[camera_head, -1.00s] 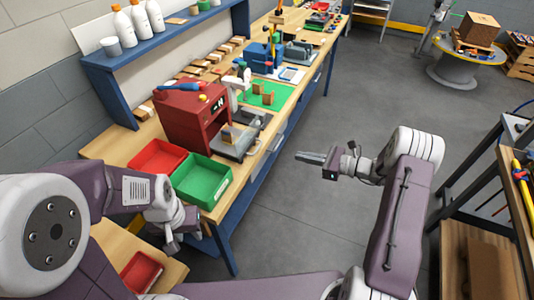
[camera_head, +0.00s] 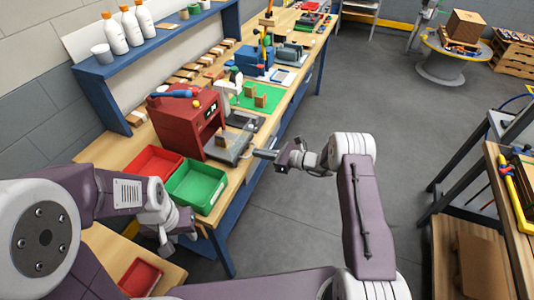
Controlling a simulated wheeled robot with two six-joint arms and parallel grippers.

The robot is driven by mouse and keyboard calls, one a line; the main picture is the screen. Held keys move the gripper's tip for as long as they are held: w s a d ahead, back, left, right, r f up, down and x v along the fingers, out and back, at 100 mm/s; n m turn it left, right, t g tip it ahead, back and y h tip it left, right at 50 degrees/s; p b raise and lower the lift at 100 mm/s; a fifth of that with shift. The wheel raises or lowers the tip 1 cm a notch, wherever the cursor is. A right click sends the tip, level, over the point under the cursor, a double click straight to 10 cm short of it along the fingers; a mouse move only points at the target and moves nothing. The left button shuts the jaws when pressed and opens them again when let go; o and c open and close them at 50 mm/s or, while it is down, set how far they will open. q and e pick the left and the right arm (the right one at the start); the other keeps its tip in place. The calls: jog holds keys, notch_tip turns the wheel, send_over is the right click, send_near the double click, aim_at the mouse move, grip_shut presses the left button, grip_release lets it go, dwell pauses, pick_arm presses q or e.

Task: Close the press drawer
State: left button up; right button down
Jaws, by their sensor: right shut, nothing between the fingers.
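The red press (camera_head: 178,125) stands on the wooden workbench. Its grey drawer (camera_head: 222,154) is pulled out toward the bench's front edge, with a small brown block lying on or just behind it. My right gripper (camera_head: 258,153) is shut and empty, its fingertips pointing left at the drawer's front end. They are very close to it; I cannot tell whether they touch. My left gripper (camera_head: 166,246) hangs low at the left, in front of the bench and away from the press; its fingers are too small to read.
A green bin (camera_head: 210,207) and a red bin (camera_head: 138,168) sit on the bench in front of the press. A blue shelf (camera_head: 150,45) with white bottles stands behind. A black-framed rack (camera_head: 470,165) is at the right. The floor between is clear.

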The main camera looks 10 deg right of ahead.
aim_at(230, 143)
jog(key=b+x, duration=0.2)
jog(key=x, duration=0.2)
jog(key=r+b+x, duration=0.1)
jog(key=b+x, duration=0.2)
jog(key=x, duration=0.1)
jog(key=r+b+x, duration=0.1)
jog(key=b+x, duration=0.2)
jog(key=x, duration=0.1)
jog(key=shift+a, duration=0.2)
jog(key=shift+w+a+r, duration=0.1)
jog(key=shift+a+r, duration=0.05)
jog(key=shift+a, duration=0.05)
jog(key=shift+r, duration=0.3)
jog(key=shift+r, duration=0.1)
jog(key=shift+d, duration=0.1)
